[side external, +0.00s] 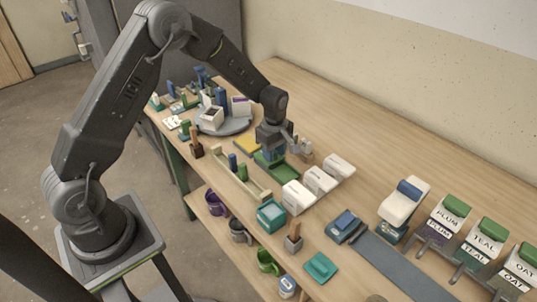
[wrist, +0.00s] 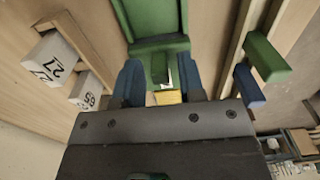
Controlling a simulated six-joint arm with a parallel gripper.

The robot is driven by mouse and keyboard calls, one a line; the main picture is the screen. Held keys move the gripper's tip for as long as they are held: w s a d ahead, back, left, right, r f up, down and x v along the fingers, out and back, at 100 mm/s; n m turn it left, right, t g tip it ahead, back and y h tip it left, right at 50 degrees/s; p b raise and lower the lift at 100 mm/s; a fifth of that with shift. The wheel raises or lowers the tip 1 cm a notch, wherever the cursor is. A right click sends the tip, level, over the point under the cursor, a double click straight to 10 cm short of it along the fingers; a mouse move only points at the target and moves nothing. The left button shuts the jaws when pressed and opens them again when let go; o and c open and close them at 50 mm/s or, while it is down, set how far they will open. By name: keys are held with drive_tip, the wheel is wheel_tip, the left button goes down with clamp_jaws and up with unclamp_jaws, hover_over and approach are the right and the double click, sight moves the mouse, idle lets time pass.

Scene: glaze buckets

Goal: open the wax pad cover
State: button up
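A green, flat, tray-like piece (side external: 278,172), which I take for the wax pad cover, lies on the bench under my gripper (side external: 270,152). In the wrist view the green piece (wrist: 158,20) fills the top middle, and a narrow green tab (wrist: 158,68) stands out from its near edge. My gripper's blue fingers (wrist: 160,85) are apart, one on each side of the tab, with a gap visible at its right. A yellow pad (side external: 247,146) lies just left of the gripper; a yellow strip (wrist: 168,97) shows between the fingers.
White numbered blocks (side external: 298,197) stand to the right of the green piece. A wooden rack (side external: 255,188) with blue and green handles runs along its front-left side. A grey round stand (side external: 232,127) holds items behind. Bare bench (side external: 360,145) lies toward the wall.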

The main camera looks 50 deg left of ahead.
drive_tip(key=shift+c, duration=0.3)
clamp_jaws()
drive_tip(key=shift+d, duration=3.4)
drive_tip(key=shift+o, duration=0.5)
unclamp_jaws()
drive_tip(key=shift+r, duration=0.1)
wheel_tip(320, 180, up, 7)
